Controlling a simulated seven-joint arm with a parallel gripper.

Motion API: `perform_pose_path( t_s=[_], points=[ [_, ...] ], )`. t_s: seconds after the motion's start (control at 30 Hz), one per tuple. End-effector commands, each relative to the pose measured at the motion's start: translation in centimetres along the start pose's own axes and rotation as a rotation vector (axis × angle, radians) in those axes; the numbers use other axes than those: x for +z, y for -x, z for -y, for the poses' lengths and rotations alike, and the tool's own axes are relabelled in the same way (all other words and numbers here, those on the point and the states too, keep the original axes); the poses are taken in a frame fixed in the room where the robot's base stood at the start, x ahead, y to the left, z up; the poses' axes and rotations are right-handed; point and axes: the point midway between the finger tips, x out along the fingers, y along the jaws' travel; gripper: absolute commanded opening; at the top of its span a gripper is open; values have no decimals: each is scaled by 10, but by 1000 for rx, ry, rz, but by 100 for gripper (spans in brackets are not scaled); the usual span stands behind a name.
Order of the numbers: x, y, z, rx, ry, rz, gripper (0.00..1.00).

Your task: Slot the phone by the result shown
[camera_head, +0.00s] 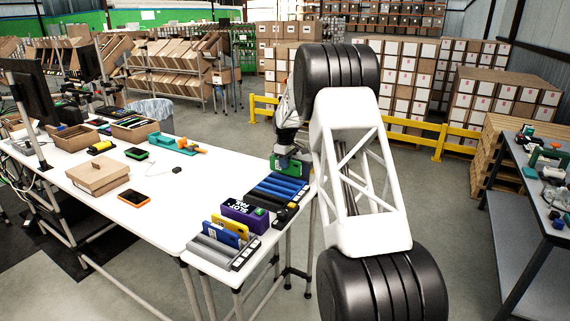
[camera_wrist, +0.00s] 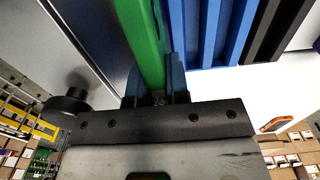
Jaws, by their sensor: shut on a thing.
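My gripper (camera_head: 287,156) is shut on a green phone (camera_head: 291,168), held on edge at the far end of the blue slotted rack (camera_head: 277,189). In the wrist view, the green phone (camera_wrist: 146,40) rises between the fingers (camera_wrist: 158,96), beside the blue rack (camera_wrist: 212,30). I cannot tell whether its lower edge is inside a slot. A purple box (camera_head: 240,214) carries a dark display; its upper word looks like SLOT, the lower is hard to read. A grey rack (camera_head: 215,253) at the near end holds a yellow phone (camera_head: 231,226) and a blue phone (camera_head: 220,236).
An orange-rimmed phone (camera_head: 133,198) lies flat on the white table (camera_head: 185,205). A cardboard box (camera_head: 97,177), a black-green device (camera_head: 137,153) and a teal-orange item (camera_head: 175,143) are farther left. The table's middle is mostly clear.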

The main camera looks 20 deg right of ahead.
Motion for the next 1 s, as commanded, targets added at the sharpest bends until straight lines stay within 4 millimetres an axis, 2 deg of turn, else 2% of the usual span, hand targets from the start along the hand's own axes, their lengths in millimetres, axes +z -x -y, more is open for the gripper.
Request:
perform_pose_path(
  t_s=[0.37,1.0],
  points=[
    [0,-6,0,0,0,0,0],
    [0,-36,0,0,0,0,0]
  ],
)
